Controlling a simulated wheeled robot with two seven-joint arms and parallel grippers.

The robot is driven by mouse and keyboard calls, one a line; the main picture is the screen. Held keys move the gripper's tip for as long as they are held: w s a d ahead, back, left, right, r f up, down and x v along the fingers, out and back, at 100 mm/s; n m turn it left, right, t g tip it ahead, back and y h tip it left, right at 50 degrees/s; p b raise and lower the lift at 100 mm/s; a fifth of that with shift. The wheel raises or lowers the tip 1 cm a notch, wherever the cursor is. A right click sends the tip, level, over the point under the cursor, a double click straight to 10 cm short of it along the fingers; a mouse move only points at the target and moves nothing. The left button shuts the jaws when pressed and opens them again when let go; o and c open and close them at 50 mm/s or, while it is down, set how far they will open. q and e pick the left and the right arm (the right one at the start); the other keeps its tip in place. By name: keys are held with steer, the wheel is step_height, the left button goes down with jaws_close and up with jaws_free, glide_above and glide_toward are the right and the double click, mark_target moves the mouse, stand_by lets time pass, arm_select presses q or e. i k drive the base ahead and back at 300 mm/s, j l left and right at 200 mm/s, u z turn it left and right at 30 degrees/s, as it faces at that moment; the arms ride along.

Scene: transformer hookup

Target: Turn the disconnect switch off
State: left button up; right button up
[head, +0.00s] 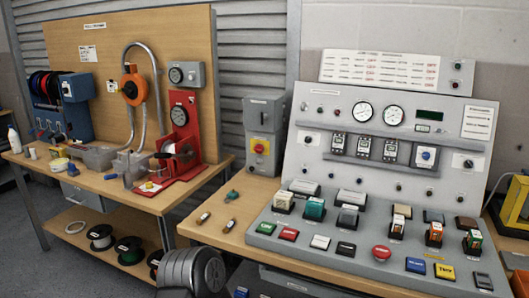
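The likely disconnect switch is a grey box (263,116) standing at the back left of the bench, beside the sloped control panel. Its lower front has a yellow plate with a small red knob (259,148). The knob is too small to tell its position. Neither of my grippers shows in the head view. A grey ribbed rounded part at the bottom, left of centre, seems to be one of my arm links. Nothing is touching the grey box.
The control panel (318,150) has gauges, several coloured buttons and a red mushroom button (381,252). Small loose parts (229,224) lie on the bench left of it. A second bench (215,177) with a wooden backboard (107,50) stands left. Wire spools (128,248) sit on its lower shelf.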

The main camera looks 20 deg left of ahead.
mark_target(259, 148)
steer(key=j+z, duration=0.2)
steer(key=j, duration=0.25)
steer(key=j+z, duration=0.2)
steer(key=j, duration=0.2)
steer(key=k+j+z, duration=0.15)
steer(key=j, duration=0.3)
steer(key=j+z, duration=0.2)
steer(key=j, duration=0.25)
steer(key=k+j+z, duration=0.2)
steer(key=j, duration=0.15)
